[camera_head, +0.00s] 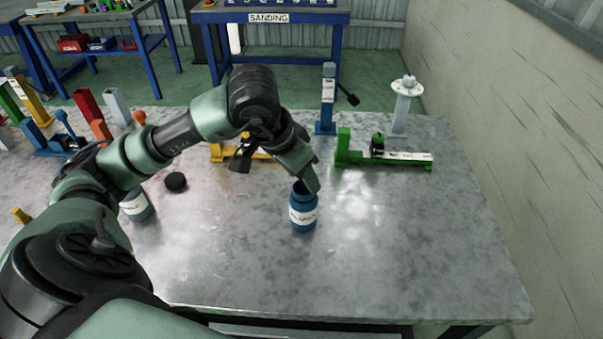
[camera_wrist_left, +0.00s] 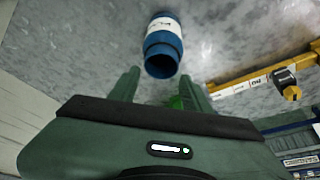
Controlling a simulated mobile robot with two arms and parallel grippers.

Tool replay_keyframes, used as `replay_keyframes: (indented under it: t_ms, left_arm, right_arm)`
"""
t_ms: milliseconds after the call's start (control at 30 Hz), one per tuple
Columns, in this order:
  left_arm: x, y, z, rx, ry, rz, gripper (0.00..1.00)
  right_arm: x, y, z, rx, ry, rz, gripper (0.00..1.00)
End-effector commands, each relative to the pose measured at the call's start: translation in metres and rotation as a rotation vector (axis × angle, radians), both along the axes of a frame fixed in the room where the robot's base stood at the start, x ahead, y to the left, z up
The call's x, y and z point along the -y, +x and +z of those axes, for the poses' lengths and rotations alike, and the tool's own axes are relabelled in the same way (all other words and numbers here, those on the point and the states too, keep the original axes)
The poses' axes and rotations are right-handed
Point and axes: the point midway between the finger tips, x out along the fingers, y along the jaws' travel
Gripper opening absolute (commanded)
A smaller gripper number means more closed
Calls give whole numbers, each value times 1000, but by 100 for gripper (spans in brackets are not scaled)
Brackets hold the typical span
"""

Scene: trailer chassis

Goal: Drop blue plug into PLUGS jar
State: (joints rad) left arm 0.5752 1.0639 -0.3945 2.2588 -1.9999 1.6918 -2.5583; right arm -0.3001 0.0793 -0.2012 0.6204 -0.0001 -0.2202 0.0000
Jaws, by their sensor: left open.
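A dark blue jar (camera_head: 303,214) with a white label stands upright on the grey table, right of the middle; its label is too small to read surely. It also shows in the wrist view (camera_wrist_left: 165,28), with its round mouth open towards me. My left gripper (camera_head: 312,186) is at the jar's mouth in the head view, partly covering it. In the wrist view the fingers (camera_wrist_left: 158,80) are apart, with the jar beyond their tips. A small green patch shows between them; I cannot tell what it is. I see no blue plug. My right gripper is out of view.
A second labelled jar (camera_head: 137,205) stands left, partly behind my arm. A black round lid (camera_head: 175,182) lies nearby. A green chassis part (camera_head: 385,158), a blue post (camera_head: 327,105) and a grey stand (camera_head: 402,105) are behind. The table's right front is clear.

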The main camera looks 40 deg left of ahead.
Motion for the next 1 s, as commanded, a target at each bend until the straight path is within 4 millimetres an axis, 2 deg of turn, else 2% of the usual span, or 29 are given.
replay_keyframes:
  t_ms: [400, 500, 1000]
  left_arm:
    - [0, 0, 60, 2, 0, 0, 48]
    - [0, 0, 69, 2, 0, 0, 48]
    - [0, 0, 70, 0, 0, 0, 48]
  right_arm:
    - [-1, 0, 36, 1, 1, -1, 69]
    - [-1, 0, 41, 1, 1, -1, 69]
    - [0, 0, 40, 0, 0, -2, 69]
